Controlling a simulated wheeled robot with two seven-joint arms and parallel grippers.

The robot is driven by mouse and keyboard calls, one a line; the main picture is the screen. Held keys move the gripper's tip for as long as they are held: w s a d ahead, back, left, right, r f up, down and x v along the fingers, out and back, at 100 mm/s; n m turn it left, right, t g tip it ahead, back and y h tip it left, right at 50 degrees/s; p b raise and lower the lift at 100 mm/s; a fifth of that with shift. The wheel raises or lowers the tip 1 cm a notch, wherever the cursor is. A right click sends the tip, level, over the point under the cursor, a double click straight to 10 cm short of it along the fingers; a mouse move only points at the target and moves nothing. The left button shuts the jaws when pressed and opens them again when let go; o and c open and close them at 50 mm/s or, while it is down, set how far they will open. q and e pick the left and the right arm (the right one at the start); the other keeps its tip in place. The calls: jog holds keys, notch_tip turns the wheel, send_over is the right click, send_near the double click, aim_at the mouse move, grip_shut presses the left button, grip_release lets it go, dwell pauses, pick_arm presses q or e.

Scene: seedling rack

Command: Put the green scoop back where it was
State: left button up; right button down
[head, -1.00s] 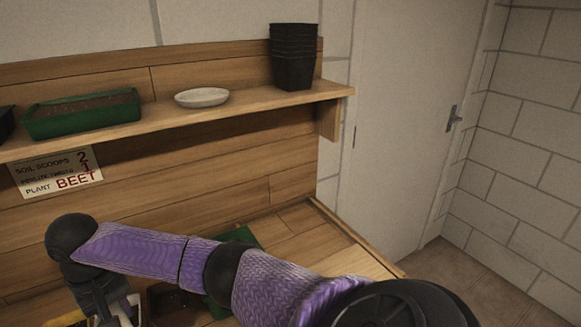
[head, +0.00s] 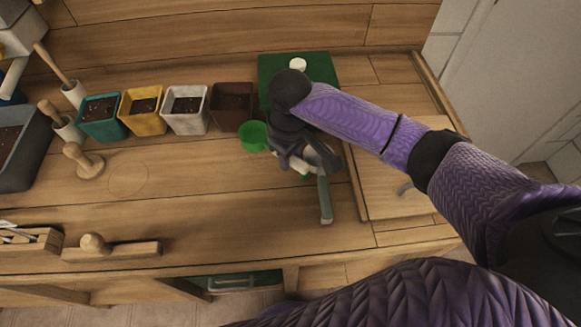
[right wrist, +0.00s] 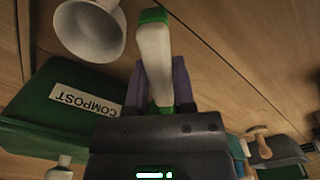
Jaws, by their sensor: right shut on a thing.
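My right gripper (head: 298,160) is over the bench, shut on the white handle of the green scoop (head: 253,136). The scoop's round green bowl sticks out to the left of the gripper in the head view, by the brown pot. In the right wrist view the scoop's white handle (right wrist: 155,60) with its green end stands between the fingers, and the bowl is hidden. A faint ring (head: 128,180) marks the bare bench at left. My left gripper is not in view.
Teal (head: 101,121), yellow (head: 142,124), white (head: 186,125) and brown (head: 233,106) pots stand in a row. A green COMPOST box (right wrist: 55,130) stands behind the gripper. A wooden tamper (head: 83,161) is at left. A grey-green handle (head: 325,200) lies beside the gripper. The front middle is clear.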

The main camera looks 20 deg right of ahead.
aim_at(290, 177)
notch_tip(290, 177, down, 4)
jog(key=shift+r+b, duration=0.15)
jog(key=shift+b, duration=0.35)
jog(key=c, duration=0.7)
grip_release()
jog(key=shift+c, duration=0.2)
notch_tip(290, 177, up, 12)
jog(key=p, duration=0.5)
jog(key=shift+r, duration=0.1)
